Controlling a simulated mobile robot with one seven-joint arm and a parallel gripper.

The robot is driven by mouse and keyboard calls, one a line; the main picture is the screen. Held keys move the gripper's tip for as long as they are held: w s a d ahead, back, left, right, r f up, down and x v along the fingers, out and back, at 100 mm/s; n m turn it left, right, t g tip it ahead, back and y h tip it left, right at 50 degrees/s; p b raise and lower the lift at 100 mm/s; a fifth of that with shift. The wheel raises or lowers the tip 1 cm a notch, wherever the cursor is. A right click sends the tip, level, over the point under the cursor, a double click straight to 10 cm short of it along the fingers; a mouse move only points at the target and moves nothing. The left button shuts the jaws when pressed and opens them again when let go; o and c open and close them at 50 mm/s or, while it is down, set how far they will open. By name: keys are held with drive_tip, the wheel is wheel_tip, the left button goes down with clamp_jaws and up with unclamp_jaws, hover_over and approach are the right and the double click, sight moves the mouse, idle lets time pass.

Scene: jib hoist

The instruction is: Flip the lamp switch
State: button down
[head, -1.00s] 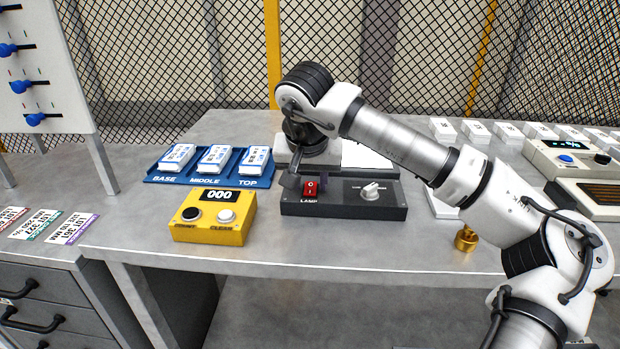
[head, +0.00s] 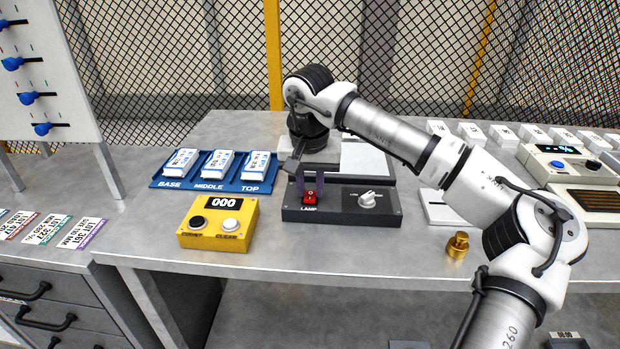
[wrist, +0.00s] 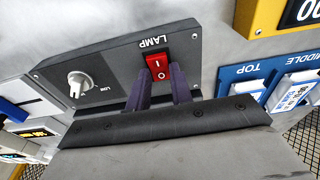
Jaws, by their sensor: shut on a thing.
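The red lamp switch (head: 310,198) sits on the left part of a dark grey control box (head: 337,215), above the label LAMP. In the wrist view the switch (wrist: 158,66) shows the marks I and O. My gripper (head: 311,188) reaches down to it from behind, and its dark fingers stand on either side of the switch. A white knob (head: 367,198) is on the right of the same box.
A yellow counter box (head: 218,240) reading 000 stands close to the left. Behind it is a blue tray (head: 205,187) with white blocks. A brass weight (head: 457,245) stands to the right near the bench edge. Bare bench lies in front of the control box.

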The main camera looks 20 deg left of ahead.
sight(309, 205)
drive_tip(key=c, duration=1.2)
unclamp_jaws()
drive_tip(key=shift+c, duration=0.2)
wheel_tip(309, 205, up, 14)
drive_tip(key=s, duration=0.1)
drive_tip(key=shift+s+d+f+b, duration=0.15)
drive_tip(key=shift+s+d+b, duration=0.1)
drive_tip(key=shift+s+b, duration=0.1)
